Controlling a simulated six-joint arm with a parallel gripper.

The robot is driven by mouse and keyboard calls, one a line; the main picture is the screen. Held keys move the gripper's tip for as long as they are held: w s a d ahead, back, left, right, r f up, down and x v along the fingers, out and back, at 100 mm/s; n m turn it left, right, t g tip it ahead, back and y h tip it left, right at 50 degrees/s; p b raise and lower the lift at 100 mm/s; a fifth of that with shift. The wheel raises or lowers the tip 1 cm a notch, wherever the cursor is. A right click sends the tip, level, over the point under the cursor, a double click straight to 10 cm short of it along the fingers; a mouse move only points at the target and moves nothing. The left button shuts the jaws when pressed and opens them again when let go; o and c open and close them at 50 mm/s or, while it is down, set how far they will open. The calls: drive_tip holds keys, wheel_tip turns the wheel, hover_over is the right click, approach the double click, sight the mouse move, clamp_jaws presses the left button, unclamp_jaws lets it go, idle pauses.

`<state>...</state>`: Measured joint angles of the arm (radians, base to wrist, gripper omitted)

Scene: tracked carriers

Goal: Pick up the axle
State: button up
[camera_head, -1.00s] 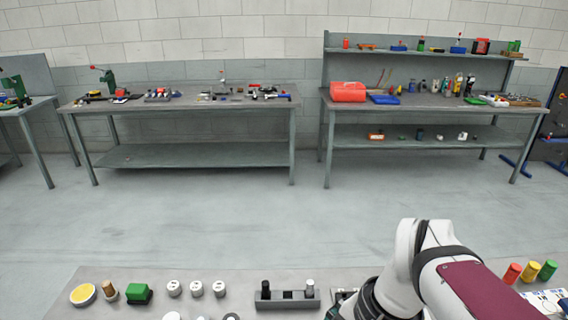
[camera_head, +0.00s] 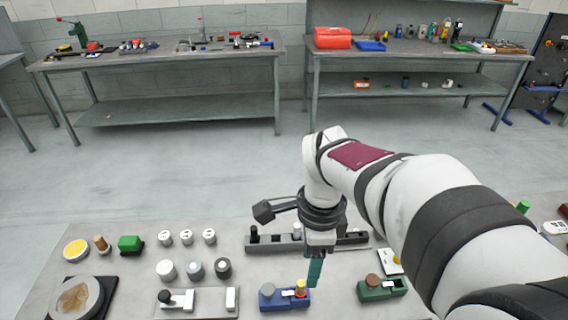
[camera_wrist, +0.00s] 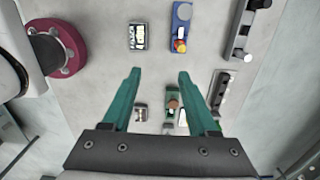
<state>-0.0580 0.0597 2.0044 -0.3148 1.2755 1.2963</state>
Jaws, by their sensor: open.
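I cannot tell for sure which piece is the axle. A blue carrier (camera_head: 272,301) on the near table bears a grey round piece (camera_head: 268,290) and an upright yellow-and-red piece (camera_head: 300,288). A green carrier (camera_head: 371,293) with a brown round top (camera_head: 372,280) stands to its right. My gripper (camera_head: 314,272) points down just right of the blue carrier, its teal fingers overlapping in this view. In the wrist view my gripper (camera_wrist: 159,73) is open with nothing between the fingers. There the blue carrier (camera_wrist: 176,22) lies beyond the fingertips and the green carrier (camera_wrist: 170,93) shows between the fingers.
A dark grey rack (camera_head: 270,247) with upright pegs stands behind my gripper. Several grey and white cylinders (camera_head: 195,268), a green block (camera_head: 130,244), a yellow disc (camera_head: 76,249) and a round plate (camera_head: 97,298) occupy the left.

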sight(301, 283)
drive_tip(key=w+f+m, duration=0.2)
drive_tip(key=w+m, duration=0.2)
drive_tip(key=w, duration=0.1)
drive_tip(key=f, duration=1.6)
drive_tip(key=shift+a, duration=0.2)
drive_tip(key=shift+r, duration=0.1)
clamp_jaws()
